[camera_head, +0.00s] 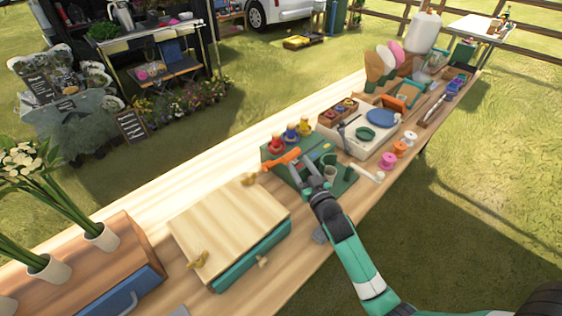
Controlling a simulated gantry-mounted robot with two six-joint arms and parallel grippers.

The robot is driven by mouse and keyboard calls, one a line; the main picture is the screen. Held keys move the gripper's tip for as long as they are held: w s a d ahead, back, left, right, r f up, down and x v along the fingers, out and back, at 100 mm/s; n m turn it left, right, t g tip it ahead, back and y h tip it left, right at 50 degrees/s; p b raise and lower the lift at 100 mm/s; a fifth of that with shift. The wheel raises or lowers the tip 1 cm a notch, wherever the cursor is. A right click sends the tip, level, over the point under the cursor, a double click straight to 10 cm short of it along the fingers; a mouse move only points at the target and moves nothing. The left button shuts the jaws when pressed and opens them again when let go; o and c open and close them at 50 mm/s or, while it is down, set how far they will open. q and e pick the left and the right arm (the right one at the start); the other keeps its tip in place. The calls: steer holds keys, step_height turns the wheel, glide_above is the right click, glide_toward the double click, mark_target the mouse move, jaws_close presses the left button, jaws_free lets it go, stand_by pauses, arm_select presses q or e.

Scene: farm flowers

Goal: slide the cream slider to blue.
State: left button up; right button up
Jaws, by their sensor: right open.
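My right gripper (309,166) reaches in from the lower right with its jaws open. Its fingers are over a green board (344,187) near the table's middle. Along the back edge of the board stand a red knob (277,142), a blue knob (291,132) and a yellow knob (304,126). An orange bar (281,160) lies just left of the fingertips; I cannot tell whether they touch. I cannot pick out the cream slider for sure; the gripper covers part of the board. My left gripper is out of view.
A wooden box (225,222) with a teal drawer stands left of the board. White flower pots (101,237) are at the far left. A pale tray (362,142) and several spools, one pink (388,160), lie to the right. Bare tabletop shows behind the wooden box.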

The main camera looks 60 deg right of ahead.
steer(key=shift+w+d, duration=0.15)
steer(key=shift+d, duration=0.05)
steer(key=b+x, duration=0.2)
steer(key=x, duration=0.4)
steer(key=shift+w+d, duration=0.2)
steer(key=shift+w+d+r, duration=0.1)
steer(key=shift+w+d, duration=0.1)
steer(key=shift+w, duration=0.05)
jaws_close()
stand_by(0.9)
